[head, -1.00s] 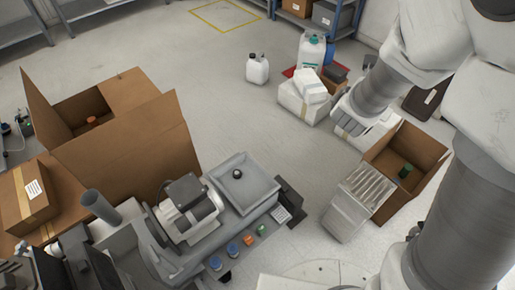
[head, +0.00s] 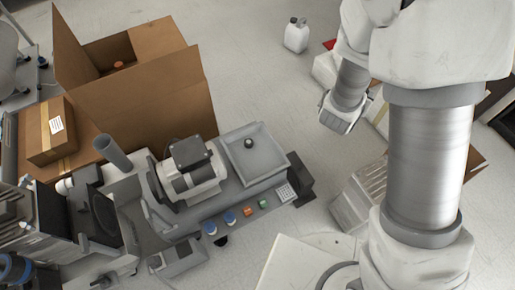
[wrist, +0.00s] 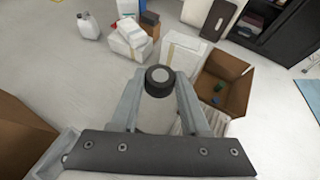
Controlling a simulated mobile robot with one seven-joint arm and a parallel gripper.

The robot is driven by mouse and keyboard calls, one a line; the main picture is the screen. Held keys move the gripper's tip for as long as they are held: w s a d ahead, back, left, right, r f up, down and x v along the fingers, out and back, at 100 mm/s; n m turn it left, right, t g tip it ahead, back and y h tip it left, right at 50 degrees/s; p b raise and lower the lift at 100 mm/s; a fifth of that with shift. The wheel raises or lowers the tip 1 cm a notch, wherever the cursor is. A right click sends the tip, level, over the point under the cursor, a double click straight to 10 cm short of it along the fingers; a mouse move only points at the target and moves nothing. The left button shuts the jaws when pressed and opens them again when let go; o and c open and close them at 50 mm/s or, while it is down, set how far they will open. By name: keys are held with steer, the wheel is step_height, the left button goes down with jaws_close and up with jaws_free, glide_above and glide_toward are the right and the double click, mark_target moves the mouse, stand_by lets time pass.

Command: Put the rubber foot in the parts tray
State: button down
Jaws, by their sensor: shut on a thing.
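My gripper (wrist: 160,95) is shut on a short round black rubber foot (wrist: 160,80) with a grey centre, held between its fingertips in the wrist view. In the head view my gripper (head: 338,118) hangs right of the bench equipment and above the floor; the held foot cannot be made out there. A shallow square grey tray (head: 270,169), which looks like the parts tray, lies right of the compressor motor. A small dark round thing (head: 248,143) shows inside it. My gripper is apart from the tray, up and to its right.
The compressor motor (head: 190,168) stands left of the tray, with coloured caps (head: 230,217) along the front. A tall open carton (head: 140,105) stands behind. White jugs (head: 297,35) stand on the floor. Another open carton (wrist: 222,82) is on the right in the wrist view.

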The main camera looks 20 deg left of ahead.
steer(key=s+a+f+n+y+b, duration=0.15)
steer(key=s+a+f, duration=0.3)
steer(key=f, duration=0.45)
steer(key=s+a+f+n+y+b, duration=0.15)
steer(key=s+a+f, duration=0.3)
steer(key=f, duration=0.55)
steer(key=s+a+f+n+y+b, duration=0.1)
steer(key=s+a+f+b, duration=0.15)
steer(key=s+f, duration=0.45)
steer(key=b, duration=0.4)
glide_above(259, 167)
steer(key=shift+t, duration=0.3)
step_height(259, 167, down, 9)
steer(key=shift+f, duration=0.1)
steer(key=shift+f+b, duration=0.75)
steer(key=shift+f, duration=1.1)
steer(key=shift+f, duration=0.2)
steer(key=shift+c, duration=2)
jaws_free()
